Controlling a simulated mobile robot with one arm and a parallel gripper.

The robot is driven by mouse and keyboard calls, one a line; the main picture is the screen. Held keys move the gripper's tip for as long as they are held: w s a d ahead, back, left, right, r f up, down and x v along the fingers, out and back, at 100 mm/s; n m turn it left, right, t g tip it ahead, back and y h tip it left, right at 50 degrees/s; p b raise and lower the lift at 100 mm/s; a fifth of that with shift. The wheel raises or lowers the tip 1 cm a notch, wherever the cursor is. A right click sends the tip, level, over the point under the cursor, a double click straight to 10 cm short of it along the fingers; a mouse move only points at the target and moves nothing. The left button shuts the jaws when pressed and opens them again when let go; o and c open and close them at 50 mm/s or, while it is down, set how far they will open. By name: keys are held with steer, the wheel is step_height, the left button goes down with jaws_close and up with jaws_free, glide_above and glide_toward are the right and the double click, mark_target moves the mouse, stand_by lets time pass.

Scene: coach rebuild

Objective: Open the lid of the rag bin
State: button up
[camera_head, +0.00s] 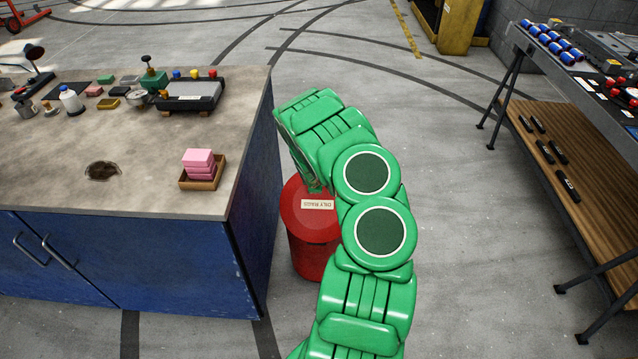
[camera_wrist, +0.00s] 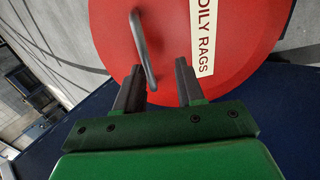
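The rag bin (camera_head: 312,252) is a red round bin on the floor, beside the right end of the blue workbench. Its red lid (camera_head: 300,221) carries a white label reading "OILY RAGS" and looks closed. In the wrist view the lid (camera_wrist: 245,62) fills much of the picture, with a grey bar handle (camera_wrist: 143,48) standing near its left side. My gripper (camera_wrist: 158,80) is open, its two dark fingers apart, with the handle's near end between the fingertips in the picture. I cannot tell whether they touch it. In the head view my green arm hides the gripper and part of the lid.
The workbench (camera_head: 135,192) stands left of the bin, with a tray of pink blocks (camera_head: 200,184) near its right edge. A metal-legged table (camera_head: 588,190) stands at the far right. The floor between the bin and that table is clear.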

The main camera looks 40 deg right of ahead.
steer(key=shift+w+d+f, duration=0.15)
steer(key=shift+w+d, duration=0.15)
steer(key=shift+w, duration=0.15)
steer(key=shift+w+d+f+g+y, duration=0.25)
steer(key=shift+d+f+g+y, duration=0.05)
steer(key=shift+d+f, duration=0.05)
steer(key=shift+w+d+f, duration=0.3)
steer(key=shift+w+d, duration=0.2)
steer(key=shift+w, duration=0.05)
steer(key=shift+w+d+f+g+y, duration=0.2)
steer(key=shift+d+f+g+y, duration=0.5)
steer(key=shift+f, duration=0.3)
steer(key=shift+w+d+f, duration=0.3)
steer(key=shift+d+f, duration=0.15)
steer(key=shift+d, duration=0.05)
steer(key=shift+w+d+f, duration=0.25)
steer(key=shift+f, duration=0.4)
steer(key=shift+w+d+f, duration=0.3)
steer(key=shift+w+d, duration=0.05)
steer(key=shift+w+d+f, duration=0.15)
steer(key=shift+f, duration=0.2)
